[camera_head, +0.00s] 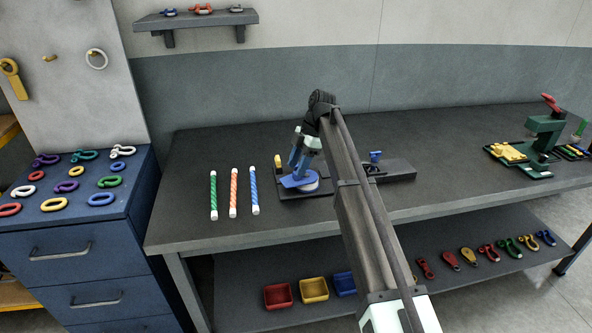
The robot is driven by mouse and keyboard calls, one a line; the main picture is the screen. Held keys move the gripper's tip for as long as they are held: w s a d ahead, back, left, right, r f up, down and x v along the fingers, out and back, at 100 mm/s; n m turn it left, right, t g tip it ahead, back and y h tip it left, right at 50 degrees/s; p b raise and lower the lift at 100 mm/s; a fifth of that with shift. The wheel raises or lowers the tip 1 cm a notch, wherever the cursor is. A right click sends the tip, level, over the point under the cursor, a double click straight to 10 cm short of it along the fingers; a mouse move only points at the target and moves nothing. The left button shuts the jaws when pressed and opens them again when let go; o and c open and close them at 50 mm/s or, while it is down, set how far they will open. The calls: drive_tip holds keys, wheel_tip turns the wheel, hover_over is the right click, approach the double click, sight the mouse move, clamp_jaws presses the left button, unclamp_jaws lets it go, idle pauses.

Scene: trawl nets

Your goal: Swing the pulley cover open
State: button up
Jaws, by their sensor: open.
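A blue piece that looks like the pulley cover (294,182) sits on a dark base plate (292,195) on the workbench. A pale round part, perhaps the pulley, shows at its right edge. My gripper (298,163) points down just above the blue piece, with its fingers open. My arm reaches in from the lower right and hides the middle of the base and part of the pulley area. I cannot tell whether the fingers touch the cover.
Green, orange and blue striped rods (234,193) lie left of the base. A yellow post (278,163) stands at its left end, and a blue knob (375,157) lies right of my arm. A green press (543,145) stands far right. The bench between is clear.

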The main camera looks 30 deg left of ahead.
sight(310, 175)
drive_tip(key=v, duration=1.1)
drive_tip(key=shift+w+r, duration=0.1)
drive_tip(key=shift+r, duration=0.05)
